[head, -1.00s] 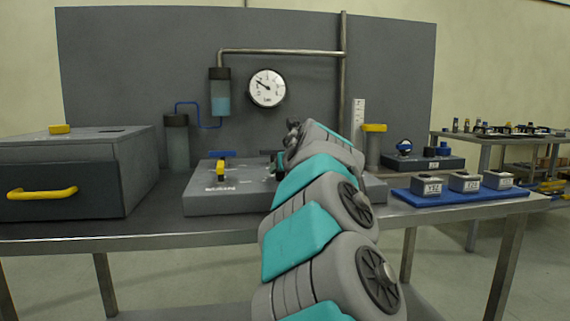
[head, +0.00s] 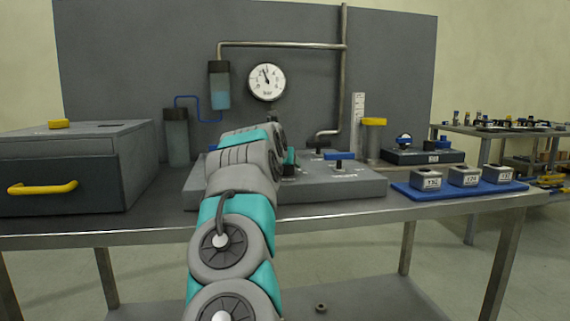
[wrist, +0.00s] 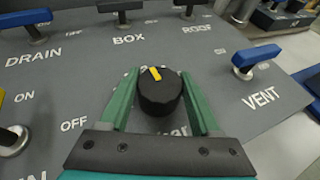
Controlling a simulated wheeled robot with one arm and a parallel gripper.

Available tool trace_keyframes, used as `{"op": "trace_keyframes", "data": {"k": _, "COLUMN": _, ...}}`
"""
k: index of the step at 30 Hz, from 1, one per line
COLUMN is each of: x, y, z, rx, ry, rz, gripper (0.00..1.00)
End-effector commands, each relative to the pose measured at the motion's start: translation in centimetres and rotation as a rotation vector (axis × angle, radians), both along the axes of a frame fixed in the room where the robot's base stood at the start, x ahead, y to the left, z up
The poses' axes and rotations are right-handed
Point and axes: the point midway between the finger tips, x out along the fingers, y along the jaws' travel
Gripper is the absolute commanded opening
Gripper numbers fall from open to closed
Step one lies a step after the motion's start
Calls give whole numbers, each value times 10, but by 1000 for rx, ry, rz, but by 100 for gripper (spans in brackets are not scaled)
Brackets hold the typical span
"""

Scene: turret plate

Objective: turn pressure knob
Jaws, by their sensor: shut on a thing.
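The pressure knob (wrist: 160,95) is a round black knob with a yellow mark on its top, in the middle of the wrist view. The mark points up and slightly left there. My gripper (wrist: 160,90) has its green fingers on either side of the knob and is shut on it. In the head view the arm hides most of the gripper and knob at the grey panel (head: 345,187). The round white gauge (head: 267,81) on the back board has its needle pointing up and slightly left.
Around the knob stand a blue VENT lever (wrist: 257,57), a blue DRAIN lever (wrist: 27,18) and black BOX (wrist: 122,7) and ROOF levers. A drawer cabinet (head: 75,170) stands left. A blue tray (head: 460,190) with labelled blocks lies right.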

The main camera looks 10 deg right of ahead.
Motion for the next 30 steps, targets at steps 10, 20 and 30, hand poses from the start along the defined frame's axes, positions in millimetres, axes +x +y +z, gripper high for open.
{"op": "trace_keyframes", "data": {"k": 10, "x": 0, "y": -2, "z": 2, "rx": -7, "ry": -5, "rz": -156, "gripper": 8}}
{"op": "trace_keyframes", "data": {"k": 20, "x": 0, "y": -1, "z": 2, "rx": -6, "ry": -5, "rz": -290, "gripper": 8}}
{"op": "trace_keyframes", "data": {"k": 30, "x": 1, "y": 1, "z": 4, "rx": -6, "ry": -9, "rz": -403, "gripper": 8}}
